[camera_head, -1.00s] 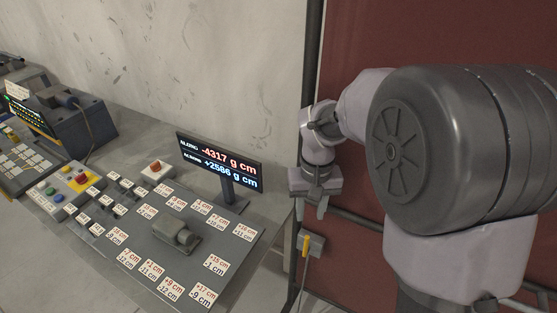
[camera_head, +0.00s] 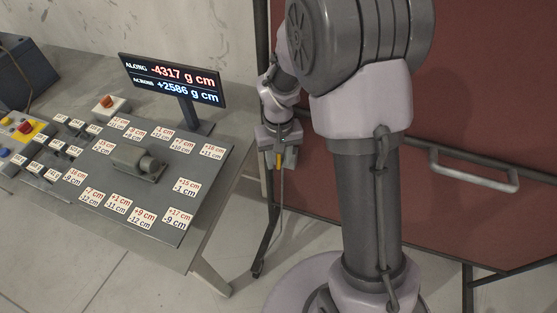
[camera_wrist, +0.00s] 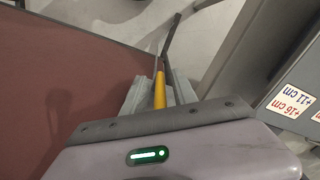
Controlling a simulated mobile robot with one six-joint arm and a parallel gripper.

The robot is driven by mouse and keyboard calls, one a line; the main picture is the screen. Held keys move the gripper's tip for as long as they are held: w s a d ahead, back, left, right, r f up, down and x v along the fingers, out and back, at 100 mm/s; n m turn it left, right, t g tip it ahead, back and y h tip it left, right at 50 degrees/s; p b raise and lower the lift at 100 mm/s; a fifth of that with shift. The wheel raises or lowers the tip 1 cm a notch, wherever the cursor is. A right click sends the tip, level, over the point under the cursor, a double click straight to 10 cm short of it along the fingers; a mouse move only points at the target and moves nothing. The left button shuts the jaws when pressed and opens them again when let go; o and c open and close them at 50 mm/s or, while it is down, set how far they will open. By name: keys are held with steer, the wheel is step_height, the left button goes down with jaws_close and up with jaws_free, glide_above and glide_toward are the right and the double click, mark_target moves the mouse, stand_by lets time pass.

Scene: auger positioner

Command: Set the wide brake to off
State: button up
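My gripper (camera_head: 278,150) hangs off the right end of the console, pointing down. In the wrist view its two fingers (camera_wrist: 159,84) stand apart. A yellow handle (camera_wrist: 160,92) shows in the gap between them. I cannot tell whether they touch it or how deep it lies. The yellow handle also shows in the head view (camera_head: 279,160), partly hidden by my gripper. No readable label in view names the wide brake, so I cannot tell which control it is. Small switches (camera_head: 58,150) with tiny labels sit on the console's left part.
The grey console (camera_head: 165,218) bears several cm labels and a grey motor-like block (camera_head: 138,160). A display (camera_head: 172,78) reads along -4317 and across +2586 g cm. A red button box (camera_head: 110,106) stands behind. A dark red panel with a handle (camera_head: 474,170) is at right.

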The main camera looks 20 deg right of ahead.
jaws_close()
stand_by(1.4)
